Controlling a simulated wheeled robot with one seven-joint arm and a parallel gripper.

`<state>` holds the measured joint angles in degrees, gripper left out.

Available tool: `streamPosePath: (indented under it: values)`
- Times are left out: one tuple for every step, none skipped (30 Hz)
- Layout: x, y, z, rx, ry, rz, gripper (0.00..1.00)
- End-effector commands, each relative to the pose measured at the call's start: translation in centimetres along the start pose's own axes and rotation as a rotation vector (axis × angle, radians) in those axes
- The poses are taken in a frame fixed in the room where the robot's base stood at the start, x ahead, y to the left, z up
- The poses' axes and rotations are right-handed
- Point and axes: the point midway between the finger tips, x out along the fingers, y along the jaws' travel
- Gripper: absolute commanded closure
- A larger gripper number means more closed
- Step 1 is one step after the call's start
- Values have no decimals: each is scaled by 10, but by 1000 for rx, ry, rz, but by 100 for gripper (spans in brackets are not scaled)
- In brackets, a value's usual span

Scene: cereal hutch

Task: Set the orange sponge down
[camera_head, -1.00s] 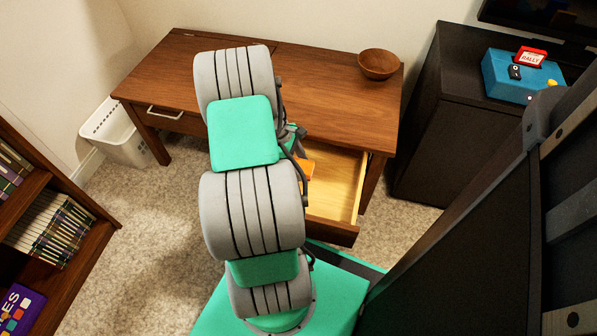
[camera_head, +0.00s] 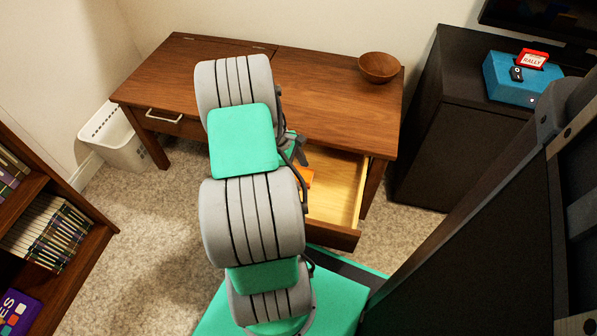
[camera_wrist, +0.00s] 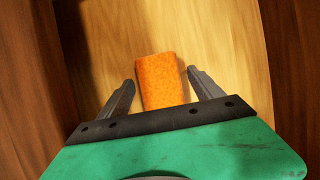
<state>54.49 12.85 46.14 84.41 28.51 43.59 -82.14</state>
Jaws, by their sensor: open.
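The orange sponge (camera_wrist: 161,80) lies on the pale wooden bottom of an open desk drawer (camera_wrist: 222,60) in the wrist view. My gripper (camera_wrist: 162,88) is open, with one finger on each side of the sponge and a visible gap on both sides. The near end of the sponge is hidden behind the gripper body. In the head view only a small orange part of the sponge (camera_head: 305,178) shows beside my arm, in the drawer (camera_head: 338,190); my gripper is mostly hidden there by the arm.
The wooden desk (camera_head: 330,100) carries a brown bowl (camera_head: 379,67) at its back right. A dark cabinet (camera_head: 450,130) with a blue box (camera_head: 520,80) stands to the right. A white basket (camera_head: 118,145) and a bookshelf (camera_head: 75,258) are at left. The right part of the drawer is clear.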

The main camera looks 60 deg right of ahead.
Motion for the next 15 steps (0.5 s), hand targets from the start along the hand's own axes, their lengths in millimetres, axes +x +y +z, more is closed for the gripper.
streamPosePath:
  values:
    - [-8, 1, 1, 0, 1, 2, 24]
    - [-14, 1, 1, -1, 1, 3, 24]
    - [-23, 1, 1, -1, 2, 4, 24]
    - [-30, 1, 2, -2, 2, 4, 24]
    - [-38, 1, 2, -2, 1, 4, 24]
    - [-50, 1, 2, -1, 1, 4, 24]
    - [-58, 1, 2, -1, 1, 5, 24]
    - [-66, 1, 2, -1, 1, 4, 24]
    - [-77, 1, 2, -2, 1, 4, 24]
    - [-84, 1, 2, -2, 1, 4, 24]
    - [-91, 1, 2, -2, 1, 3, 24]
    - [-99, 0, 2, -2, 1, 3, 24]
    - [-104, 1, 2, -2, 1, 3, 24]
    - [-109, 1, 1, -1, 0, 3, 24]
    - [-114, 0, 1, -1, 0, 2, 24]
